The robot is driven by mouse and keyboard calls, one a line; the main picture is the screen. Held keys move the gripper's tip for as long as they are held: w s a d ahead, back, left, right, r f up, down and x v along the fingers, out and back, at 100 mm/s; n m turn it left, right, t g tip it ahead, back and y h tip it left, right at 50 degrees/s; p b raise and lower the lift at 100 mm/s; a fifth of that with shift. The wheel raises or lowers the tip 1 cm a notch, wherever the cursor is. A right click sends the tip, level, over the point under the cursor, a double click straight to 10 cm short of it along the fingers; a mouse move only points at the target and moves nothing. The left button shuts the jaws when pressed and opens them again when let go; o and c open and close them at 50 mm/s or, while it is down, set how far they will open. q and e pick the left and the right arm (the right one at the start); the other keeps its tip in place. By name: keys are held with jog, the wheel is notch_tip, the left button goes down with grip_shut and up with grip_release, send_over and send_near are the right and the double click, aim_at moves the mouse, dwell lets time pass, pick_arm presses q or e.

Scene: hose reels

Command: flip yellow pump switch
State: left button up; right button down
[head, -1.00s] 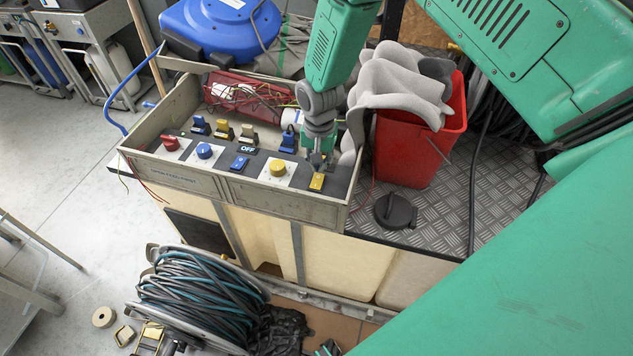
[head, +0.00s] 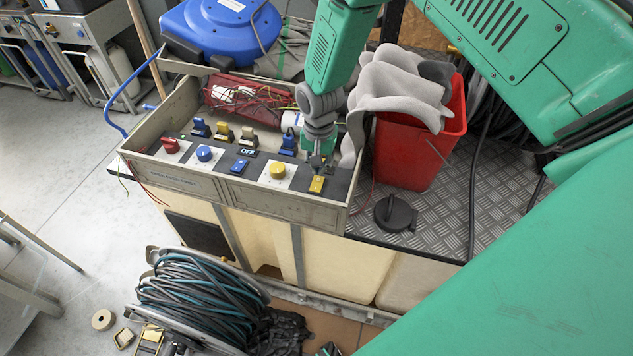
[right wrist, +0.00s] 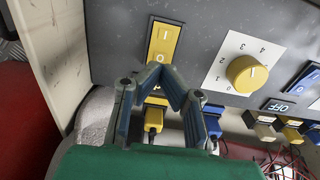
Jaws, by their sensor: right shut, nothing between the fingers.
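The yellow pump switch (head: 317,184) is a small rocker at the right end of the dark control panel. My right gripper (head: 318,168) points down at the panel close behind the rocker. In the right wrist view its fingers (right wrist: 158,70) meet in a point at the rocker's lower edge, shut and empty. I cannot tell whether they touch it. A yellow plug (right wrist: 153,118) shows between the finger links. My left gripper is not clearly seen.
A yellow knob (head: 278,170), blue rocker (head: 239,166), blue knob (head: 204,153) and red knob (head: 170,146) share the panel. The box's front wall (head: 283,205) rises before them. A red bucket (head: 405,150) with grey cloth stands close right of my gripper.

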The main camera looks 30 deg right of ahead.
aim_at(318, 179)
jog(key=shift+f+b, duration=0.9)
jog(key=shift+f, duration=0.55)
dwell(0.7)
jog(key=shift+r, duration=0.1)
jog(key=shift+r+p, duration=2.9)
jog(key=shift+r, duration=0.65)
jog(key=shift+a+f, duration=0.1)
